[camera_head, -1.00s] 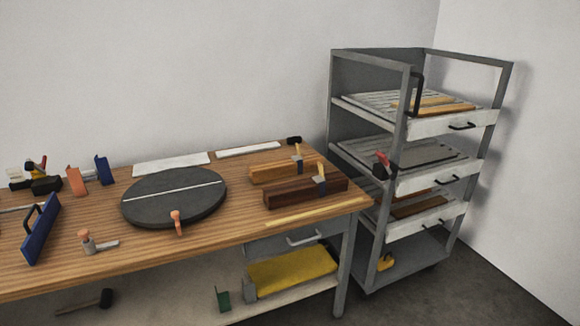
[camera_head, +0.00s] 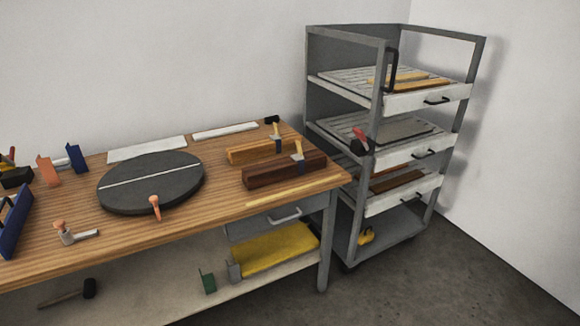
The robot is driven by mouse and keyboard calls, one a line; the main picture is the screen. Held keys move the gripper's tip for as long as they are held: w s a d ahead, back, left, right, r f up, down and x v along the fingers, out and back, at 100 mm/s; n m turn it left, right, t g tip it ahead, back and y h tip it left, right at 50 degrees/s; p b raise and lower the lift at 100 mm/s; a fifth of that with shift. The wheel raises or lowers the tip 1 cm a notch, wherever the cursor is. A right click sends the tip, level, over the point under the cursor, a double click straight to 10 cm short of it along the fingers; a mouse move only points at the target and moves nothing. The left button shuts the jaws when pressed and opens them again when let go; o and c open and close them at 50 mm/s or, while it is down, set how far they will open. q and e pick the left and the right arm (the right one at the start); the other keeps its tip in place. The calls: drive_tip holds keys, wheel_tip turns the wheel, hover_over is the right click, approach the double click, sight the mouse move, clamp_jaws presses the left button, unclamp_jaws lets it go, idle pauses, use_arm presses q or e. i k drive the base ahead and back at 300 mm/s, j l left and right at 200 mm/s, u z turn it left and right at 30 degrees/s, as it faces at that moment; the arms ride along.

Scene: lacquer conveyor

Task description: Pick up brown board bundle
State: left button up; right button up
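A dark brown board bundle (camera_head: 284,171) lies on the right part of the wooden workbench (camera_head: 180,228). A clamp-like tool with a yellow handle (camera_head: 298,150) stands at its right half. A lighter orange-brown bundle (camera_head: 262,150) lies just behind it, with a similar tool at it. Brown boards (camera_head: 398,180) also lie on a lower shelf of the grey rack. Neither of my grippers shows in the head view.
A round dark turntable (camera_head: 150,182) sits left of the bundles. The grey shelf rack (camera_head: 345,95) stands past the bench's right end, with black handles on its trays. A thin yellowish strip (camera_head: 295,190) lies along the bench's front edge. Open floor (camera_head: 470,275) lies at the right.

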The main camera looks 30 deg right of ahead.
sight(265, 174)
drive_tip(key=i+l, duration=0.2)
drive_tip(key=l, duration=0.2)
drive_tip(key=i+l+u, duration=0.15)
drive_tip(key=l, duration=0.2)
drive_tip(key=i+l, duration=0.2)
drive_tip(key=l, duration=0.2)
drive_tip(key=i+l+u, duration=0.1)
drive_tip(key=l, duration=0.3)
drive_tip(key=i, duration=0.05)
